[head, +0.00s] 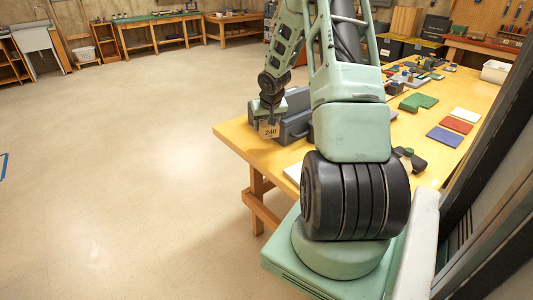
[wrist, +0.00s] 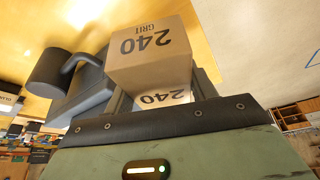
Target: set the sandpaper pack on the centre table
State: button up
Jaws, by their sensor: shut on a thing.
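The sandpaper pack is a tan box marked "240 GRIT" (wrist: 150,62), and it also shows in the head view (head: 269,130). My gripper (wrist: 160,98) is shut on the pack, with a finger on each side of it. In the head view my gripper (head: 268,117) holds the pack at the left end of the yellow wooden table (head: 232,134). I cannot tell whether the pack touches the tabletop. My arm hides part of the table's middle.
A dark grey vise-like tool (head: 297,127) stands right beside the pack, also in the wrist view (wrist: 82,88). Green pads (head: 418,102), a red sheet (head: 456,124) and a blue sheet (head: 444,136) lie farther right. Open floor (head: 130,170) spreads left.

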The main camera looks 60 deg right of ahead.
aim_at(265, 151)
notch_tip(265, 151, down, 10)
jog(key=shift+r+b, duration=0.15)
jog(key=shift+b, duration=0.5)
jog(key=o, duration=1.1)
jog(key=shift+c, duration=0.2)
